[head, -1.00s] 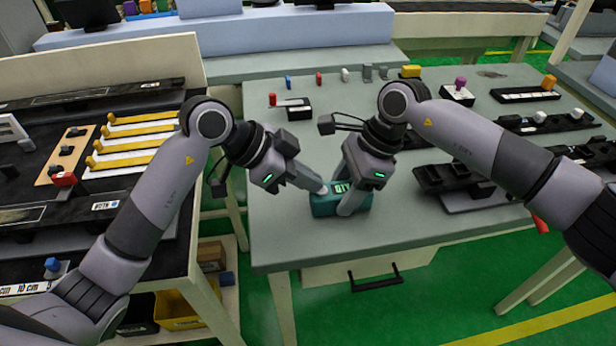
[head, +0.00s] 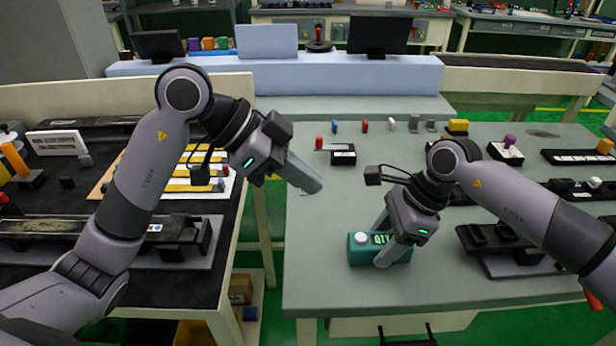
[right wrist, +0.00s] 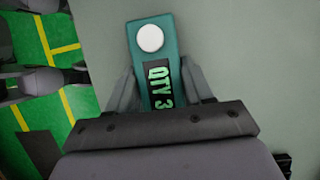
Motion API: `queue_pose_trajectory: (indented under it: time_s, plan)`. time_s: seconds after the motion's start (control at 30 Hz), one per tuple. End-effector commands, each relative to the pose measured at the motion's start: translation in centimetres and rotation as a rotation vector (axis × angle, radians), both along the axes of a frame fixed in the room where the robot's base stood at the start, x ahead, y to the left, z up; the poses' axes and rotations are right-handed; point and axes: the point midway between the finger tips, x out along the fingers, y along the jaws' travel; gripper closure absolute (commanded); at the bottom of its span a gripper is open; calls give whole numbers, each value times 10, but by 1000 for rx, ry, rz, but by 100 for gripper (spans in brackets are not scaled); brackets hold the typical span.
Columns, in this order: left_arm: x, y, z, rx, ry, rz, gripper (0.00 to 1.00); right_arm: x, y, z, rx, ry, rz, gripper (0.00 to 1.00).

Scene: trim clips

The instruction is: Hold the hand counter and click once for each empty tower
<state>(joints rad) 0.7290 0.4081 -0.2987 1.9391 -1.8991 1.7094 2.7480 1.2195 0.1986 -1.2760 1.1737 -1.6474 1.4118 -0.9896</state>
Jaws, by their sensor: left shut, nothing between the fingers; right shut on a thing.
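The hand counter (head: 360,250) is a teal box on the grey table; it has a white button (right wrist: 150,38) and a display (right wrist: 159,88) reading "QTY 3". My right gripper (head: 388,248) is shut on its sides, with a finger on each side in the right wrist view (right wrist: 155,95). My left gripper (head: 312,182) is shut and empty, raised up and left of the counter, clear of the button. Small upright pieces stand along the table's back: blue (head: 335,127), red (head: 364,126), white (head: 391,123) and grey ones (head: 413,123). I cannot tell which count as empty towers.
A black block with a white label (head: 342,155) and a red piece lie behind the counter. Dark fixtures (head: 505,238) stand to its right. A black bench (head: 255,190) with yellow strips is at left. The table between the counter and the back pieces is mostly clear.

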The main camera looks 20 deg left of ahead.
Motion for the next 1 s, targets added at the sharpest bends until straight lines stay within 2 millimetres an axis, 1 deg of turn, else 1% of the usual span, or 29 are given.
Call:
queue_pose_trajectory:
  time_s: [0.4,0.43,0.47,0.5,0.53,0.83,0.93,1.0]
  plan:
    - [0,0,0,-1,0,0,100,0,0,0,0,-1,0,83]
    - [0,0,0,-1,0,0,100,0,0,0,0,-1,0,46]
    - [0,0,0,-1,0,0,100,0,0,0,0,-1,0,36]
    - [0,0,0,-1,0,0,100,0,0,0,0,-1,0,23]
    - [0,0,0,-1,0,0,100,0,0,0,0,-1,0,19]
    - [0,0,0,-1,0,0,100,1,-1,2,0,-1,0,19]
    - [0,0,0,-1,0,0,100,2,-4,9,0,-3,0,19]
    - [0,0,0,-1,0,0,100,4,-8,19,0,-5,-2,19]
